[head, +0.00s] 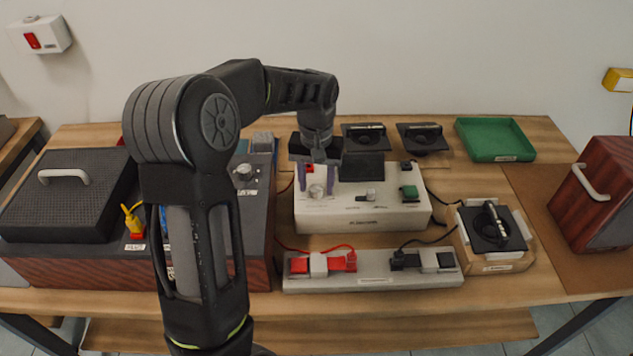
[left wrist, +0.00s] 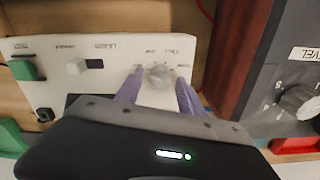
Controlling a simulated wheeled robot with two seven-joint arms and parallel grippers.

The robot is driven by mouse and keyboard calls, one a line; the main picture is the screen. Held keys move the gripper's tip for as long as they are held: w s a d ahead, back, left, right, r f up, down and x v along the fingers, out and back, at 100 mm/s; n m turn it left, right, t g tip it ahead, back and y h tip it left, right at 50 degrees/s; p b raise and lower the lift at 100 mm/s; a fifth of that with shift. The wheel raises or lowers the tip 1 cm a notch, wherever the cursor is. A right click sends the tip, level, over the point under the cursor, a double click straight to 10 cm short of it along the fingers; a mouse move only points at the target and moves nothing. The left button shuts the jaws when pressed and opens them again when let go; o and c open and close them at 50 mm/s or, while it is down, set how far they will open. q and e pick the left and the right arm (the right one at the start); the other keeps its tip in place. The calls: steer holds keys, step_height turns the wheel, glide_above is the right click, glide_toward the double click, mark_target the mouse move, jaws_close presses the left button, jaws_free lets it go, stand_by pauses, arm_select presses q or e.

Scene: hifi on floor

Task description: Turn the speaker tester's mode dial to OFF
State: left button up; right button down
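The speaker tester (head: 363,215) is a white box in the middle of the table. Its mode dial (head: 317,191) is a pale round knob at the left of the top panel; it also shows in the left wrist view (left wrist: 159,76). My left gripper (head: 318,182) points down over the dial, with one purple finger on each side. In the left wrist view my left gripper (left wrist: 158,90) is open, with gaps between its fingers and the knob. Small lettering surrounds the dial, but I cannot read its setting. My right gripper is not in view.
A dark amplifier with wood sides (head: 262,235) stands close left of the tester. The tester also carries a slider (head: 369,195) and a green switch (head: 409,192). A grey strip with red and black clips (head: 374,281) lies in front. A green tray (head: 495,139) sits back right.

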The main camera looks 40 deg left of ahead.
mark_target(316, 187)
arm_select(q)
steer(key=shift+o, duration=0.3)
step_height(316, 187, up, 8)
steer(key=shift+f, duration=0.1)
stand_by(0.4)
stand_by(0.4)
